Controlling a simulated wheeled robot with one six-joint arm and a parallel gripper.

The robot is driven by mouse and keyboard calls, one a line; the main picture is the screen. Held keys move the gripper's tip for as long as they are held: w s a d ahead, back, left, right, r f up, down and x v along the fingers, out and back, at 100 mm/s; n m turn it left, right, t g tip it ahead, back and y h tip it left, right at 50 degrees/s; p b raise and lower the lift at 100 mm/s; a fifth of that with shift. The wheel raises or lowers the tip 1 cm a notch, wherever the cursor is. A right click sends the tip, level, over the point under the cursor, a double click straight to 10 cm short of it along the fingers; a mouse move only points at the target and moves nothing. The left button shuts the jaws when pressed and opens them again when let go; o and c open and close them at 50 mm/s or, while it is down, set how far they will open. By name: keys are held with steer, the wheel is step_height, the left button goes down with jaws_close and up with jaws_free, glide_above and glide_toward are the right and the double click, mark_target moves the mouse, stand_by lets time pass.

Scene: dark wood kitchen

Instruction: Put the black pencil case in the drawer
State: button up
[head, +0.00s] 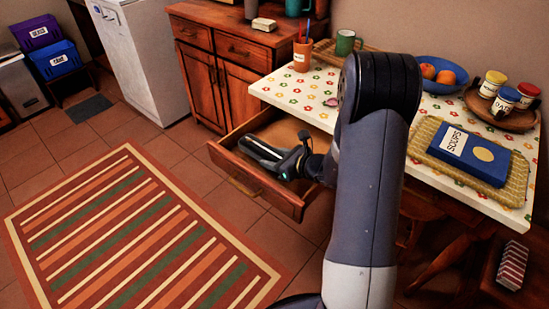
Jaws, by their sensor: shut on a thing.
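The drawer (243,178) under the table is pulled open, and its wooden inside shows. The black pencil case (262,150), a long dark shape with a pale stripe, is at the drawer opening, over its left part. My gripper (284,163) is at the right end of the case, over the drawer, and is shut on it. The fingertips are small and dark here, so their exact hold is hard to see. I cannot tell whether the case touches the drawer floor. My arm hides part of the table and the drawer's right side.
The table (290,92) has a flowered cloth. On it are a pencil cup (302,56), a green mug (345,43), a blue fruit bowl (436,70), a tray of jars (505,118) and a blue book (468,153) on a woven mat. A striped rug (140,230) lies on the open floor.

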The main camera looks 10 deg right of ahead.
steer(key=shift+f, duration=0.2)
steer(key=o, duration=1)
steer(key=shift+r+p, duration=0.4)
steer(key=shift+r, duration=0.05)
steer(key=shift+p+v, duration=0.95)
steer(key=shift+v, duration=5.1)
steer(key=shift+r, duration=0.2)
